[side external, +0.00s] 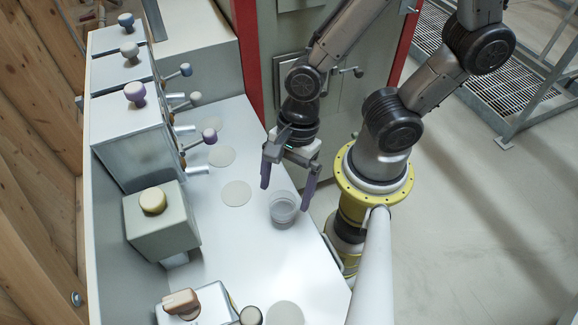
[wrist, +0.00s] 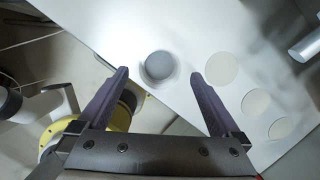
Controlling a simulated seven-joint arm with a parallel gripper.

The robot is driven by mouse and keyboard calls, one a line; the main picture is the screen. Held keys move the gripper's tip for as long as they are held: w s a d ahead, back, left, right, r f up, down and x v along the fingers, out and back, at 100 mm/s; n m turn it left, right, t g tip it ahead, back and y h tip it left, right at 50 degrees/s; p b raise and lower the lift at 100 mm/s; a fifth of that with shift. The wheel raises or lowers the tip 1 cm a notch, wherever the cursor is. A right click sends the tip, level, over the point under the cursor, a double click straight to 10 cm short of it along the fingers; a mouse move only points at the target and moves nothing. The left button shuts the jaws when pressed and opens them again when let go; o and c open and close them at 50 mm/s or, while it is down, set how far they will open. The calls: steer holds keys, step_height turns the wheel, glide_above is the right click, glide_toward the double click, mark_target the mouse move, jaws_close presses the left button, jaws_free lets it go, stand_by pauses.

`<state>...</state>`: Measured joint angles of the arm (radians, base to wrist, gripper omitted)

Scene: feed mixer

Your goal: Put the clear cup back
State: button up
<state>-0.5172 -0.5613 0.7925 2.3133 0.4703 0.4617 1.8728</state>
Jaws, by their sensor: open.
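The clear cup (side external: 283,209) stands upright on the white counter, near the edge beside my arm's base. Something grey fills its lower part. In the wrist view the cup (wrist: 159,67) shows from above, ahead of the fingertips and between their lines. My gripper (side external: 290,181) is open and empty, just above and behind the cup in the side view. In the wrist view my gripper's fingers (wrist: 158,76) are spread wide on both sides, and they do not appear to touch the cup.
Pale round discs mark the counter, one (side external: 236,193) left of the cup and another (side external: 285,314) at the front. Dispensers with coloured knobs (side external: 135,91) and side levers line the left. A green-grey box (side external: 160,220) with a yellow knob stands nearer. The counter around the cup is clear.

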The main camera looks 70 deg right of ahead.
steer(key=v, duration=0.4)
steer(key=shift+r, duration=0.25)
steer(key=shift+d+r, duration=0.15)
steer(key=shift+r, duration=0.1)
steer(key=w+d+r+n+t+h, duration=0.1)
steer(key=d+r+n+t+h, duration=0.2)
steer(key=d+r+n, duration=0.9)
steer(key=shift+w+r+n+t, duration=0.3)
steer(key=shift+r+n+t, duration=0.5)
steer(key=shift+n, duration=3.3)
steer(key=shift+d+f, duration=0.1)
steer(key=shift+f, duration=0.15)
